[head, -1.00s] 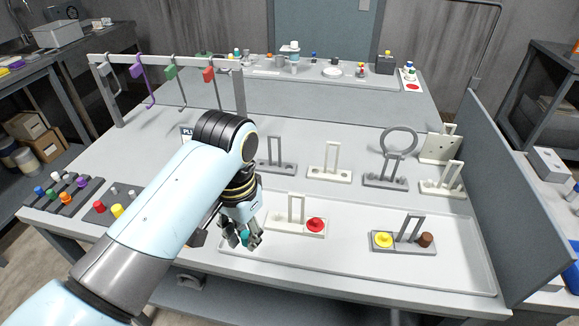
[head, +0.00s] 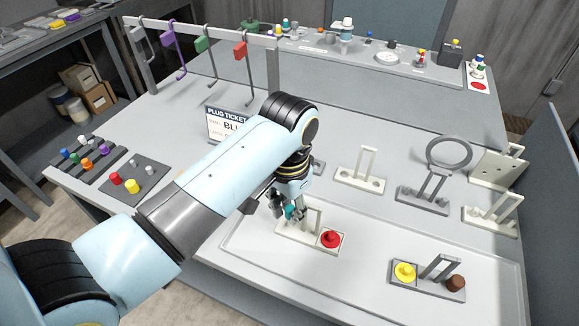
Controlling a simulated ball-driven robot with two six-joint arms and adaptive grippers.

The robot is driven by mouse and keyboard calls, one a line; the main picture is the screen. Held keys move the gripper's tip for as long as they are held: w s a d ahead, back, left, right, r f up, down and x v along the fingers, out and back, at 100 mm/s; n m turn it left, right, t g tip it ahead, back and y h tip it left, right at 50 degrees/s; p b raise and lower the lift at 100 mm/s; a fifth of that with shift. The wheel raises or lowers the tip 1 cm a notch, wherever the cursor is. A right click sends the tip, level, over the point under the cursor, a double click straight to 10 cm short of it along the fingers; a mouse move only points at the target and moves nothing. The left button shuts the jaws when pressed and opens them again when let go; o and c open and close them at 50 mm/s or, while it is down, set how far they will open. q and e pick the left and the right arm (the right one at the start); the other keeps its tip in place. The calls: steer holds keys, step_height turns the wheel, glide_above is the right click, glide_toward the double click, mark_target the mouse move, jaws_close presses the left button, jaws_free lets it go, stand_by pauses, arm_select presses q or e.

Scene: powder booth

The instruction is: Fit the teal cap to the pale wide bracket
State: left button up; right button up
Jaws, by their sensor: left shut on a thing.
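My left gripper (head: 290,216) is shut on the teal cap (head: 291,212), a small piece mostly hidden between the fingers. It is over the left end of a pale bracket (head: 313,240) in the front tray. This bracket has an upright loop and a red cap (head: 330,239) on its right end. The gripper hides its left end, so I cannot tell whether the teal cap touches it. Another pale bracket (head: 360,181) stands behind the tray, and one more (head: 492,216) is at the right. My right gripper is not in view.
A grey bracket (head: 428,272) with yellow and brown caps sits in the tray (head: 360,290). A grey ring bracket (head: 424,200) stands behind. A hook rack (head: 272,70) and a plug ticket (head: 228,123) are at the back left. Cap holders (head: 134,180) lie at left.

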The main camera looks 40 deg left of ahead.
arm_select(q)
steer(key=shift+f, duration=0.3)
steer(key=shift+f, duration=0.2)
steer(key=shift+f, duration=0.35)
steer(key=shift+f+b, duration=0.3)
steer(key=shift+b, duration=0.1)
steer(key=shift+f, duration=0.3)
steer(key=o, duration=0.8)
step_height(320, 180, up, 12)
steer(key=shift+r, duration=0.1)
